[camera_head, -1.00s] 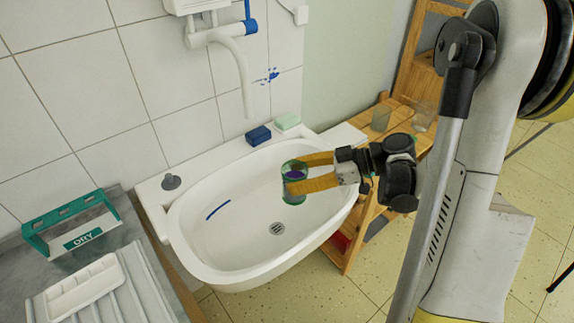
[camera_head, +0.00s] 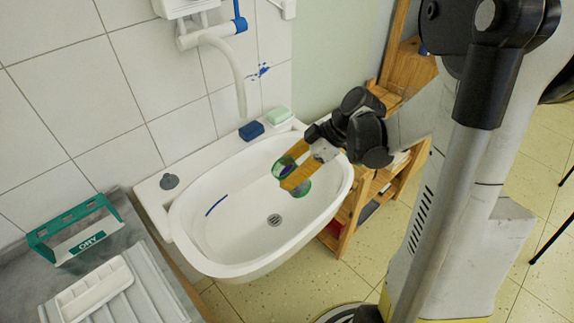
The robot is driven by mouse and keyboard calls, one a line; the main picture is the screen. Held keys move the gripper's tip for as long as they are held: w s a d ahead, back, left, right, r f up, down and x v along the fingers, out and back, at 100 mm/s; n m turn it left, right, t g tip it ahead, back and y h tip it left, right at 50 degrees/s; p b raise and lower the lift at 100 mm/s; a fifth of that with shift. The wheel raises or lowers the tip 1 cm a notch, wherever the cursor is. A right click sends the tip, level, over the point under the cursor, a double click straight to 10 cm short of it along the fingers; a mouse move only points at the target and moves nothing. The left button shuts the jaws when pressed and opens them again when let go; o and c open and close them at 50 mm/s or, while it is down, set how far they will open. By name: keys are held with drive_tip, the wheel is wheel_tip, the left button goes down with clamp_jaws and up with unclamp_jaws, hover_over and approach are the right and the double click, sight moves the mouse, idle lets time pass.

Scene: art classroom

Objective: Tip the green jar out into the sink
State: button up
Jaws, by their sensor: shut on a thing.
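The green jar (camera_head: 284,168) is a see-through vessel with a green tint and a dark purplish patch inside. My gripper (camera_head: 293,168) is shut on it, with its yellow fingers along the jar's side. The jar is held tilted over the right part of the white sink (camera_head: 189,222). The fingers hide part of the jar, and I cannot tell whether anything is flowing out. A grey drain (camera_head: 274,220) shows in the basin, left of and below the jar. A blue streak (camera_head: 216,205) lies on the basin's left side.
A white spout (camera_head: 239,85) hangs above. A green-ended rack (camera_head: 78,232) and white tray (camera_head: 94,287) stand at left. A wooden shelf (camera_head: 352,205) is at right.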

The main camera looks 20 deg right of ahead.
drive_tip(key=h+p, duration=0.1)
drive_tip(key=g+h+p, duration=0.1)
drive_tip(key=h+p, duration=0.1)
drive_tip(key=shift+a+f+g+h, duration=0.1)
drive_tip(key=shift+a+g+h, duration=0.05)
drive_tip(key=shift+g+h, duration=0.15)
drive_tip(key=h, duration=0.1)
drive_tip(key=f+g+h, duration=0.1)
drive_tip(key=f+h, duration=0.1)
drive_tip(key=h, duration=0.1)
drive_tip(key=shift+w+a+f+g+b, duration=0.2)
drive_tip(key=shift+a+f+g+b, duration=0.1)
drive_tip(key=shift+a+g, duration=0.1)
drive_tip(key=shift+w+f+g+h+b, duration=0.1)
drive_tip(key=shift+f+g+h+b, duration=0.45)
drive_tip(key=shift+h+b, duration=0.6)
drive_tip(key=shift+w+a+r+g+h+b, duration=0.15)
drive_tip(key=shift+a+g+h+b, duration=0.25)
drive_tip(key=shift+h, duration=0.55)
drive_tip(key=shift+a+r+g+h+b, duration=0.1)
drive_tip(key=shift+r+g+h+b, duration=0.3)
drive_tip(key=shift+h, duration=0.3)
